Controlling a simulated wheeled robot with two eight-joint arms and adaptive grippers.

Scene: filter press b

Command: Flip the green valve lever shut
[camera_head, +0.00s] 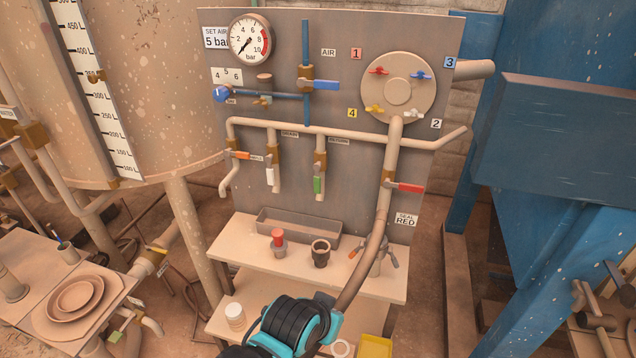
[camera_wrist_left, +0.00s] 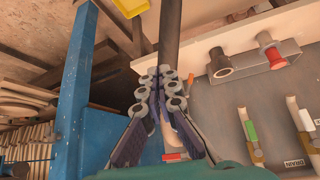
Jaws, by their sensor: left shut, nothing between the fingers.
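The green valve lever (camera_head: 318,185) hangs straight down along its short vertical pipe on the grey panel in the head view. In the left wrist view, which is turned over, the green lever (camera_wrist_left: 250,130) stands right of my fingers, apart from them. My left gripper (camera_wrist_left: 168,76) is shut and empty, its fingertips close together in front of a dark hose. In the head view, black and teal parts of my arm show at bottom centre, below the shelf; the fingertips cannot be made out there. My right gripper is not in view.
A white lever (camera_head: 270,176) hangs left of the green one; a red lever (camera_head: 410,188) lies to its right. A thick hose (camera_head: 366,262) runs down the panel's right side. A shelf (camera_head: 240,230) below holds a red-topped item (camera_head: 278,243) and a dark cup (camera_head: 320,253).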

